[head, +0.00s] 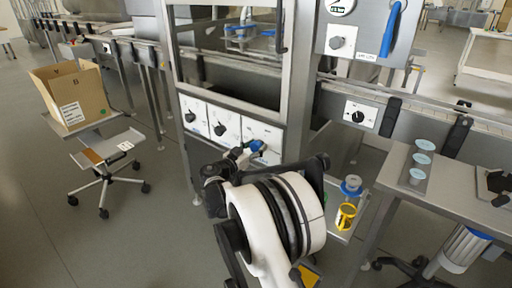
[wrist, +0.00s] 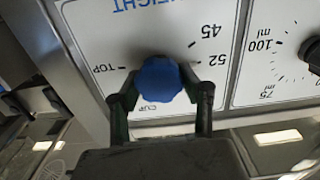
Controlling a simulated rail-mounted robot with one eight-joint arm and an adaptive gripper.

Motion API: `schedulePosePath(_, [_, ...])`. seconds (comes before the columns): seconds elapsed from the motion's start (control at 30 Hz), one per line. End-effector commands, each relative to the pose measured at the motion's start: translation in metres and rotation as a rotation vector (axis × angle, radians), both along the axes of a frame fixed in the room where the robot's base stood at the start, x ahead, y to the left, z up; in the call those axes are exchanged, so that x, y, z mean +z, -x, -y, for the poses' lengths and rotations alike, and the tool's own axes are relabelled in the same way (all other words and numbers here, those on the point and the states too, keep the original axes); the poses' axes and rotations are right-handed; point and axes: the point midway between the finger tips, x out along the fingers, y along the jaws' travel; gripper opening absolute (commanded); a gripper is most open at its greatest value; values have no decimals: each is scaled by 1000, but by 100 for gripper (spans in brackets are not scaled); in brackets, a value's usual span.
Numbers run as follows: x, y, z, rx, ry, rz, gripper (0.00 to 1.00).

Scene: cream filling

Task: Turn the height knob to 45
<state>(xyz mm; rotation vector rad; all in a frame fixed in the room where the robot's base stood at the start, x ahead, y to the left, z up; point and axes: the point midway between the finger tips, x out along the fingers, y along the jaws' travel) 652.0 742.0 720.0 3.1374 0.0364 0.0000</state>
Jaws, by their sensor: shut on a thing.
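The height knob (wrist: 158,80) is blue and round, on a white panel (wrist: 140,30) whose print appears upside down in the wrist view. The marks 45 and 52 lie to the right of the knob, TOP to its left and CUP just below it. My gripper (wrist: 162,92) has one dark finger on each side of the knob and is shut on it. No pointer on the knob can be made out, so its setting cannot be read. In the head view the knob (head: 256,146) shows at my gripper (head: 243,155), partly hidden by it.
Two panels with black knobs (head: 220,129) are left of the blue one, under a framed window. A ml dial panel (wrist: 278,50) adjoins it in the wrist view. A shelf with a yellow cup (head: 346,215) and a steel table (head: 440,184) stand at right.

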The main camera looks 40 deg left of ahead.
Motion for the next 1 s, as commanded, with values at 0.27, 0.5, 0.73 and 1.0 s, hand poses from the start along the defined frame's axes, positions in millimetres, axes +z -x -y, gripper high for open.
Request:
schedulePosePath(0.27, [-1,0,0,-1,89,2,12])
schedulePosePath(0.5, [-1,0,-1,-1,252,6,12])
schedulePosePath(0.73, [-1,0,-2,-1,398,9,12])
schedulePosePath(1.0, [-1,0,-2,-1,497,11,12])
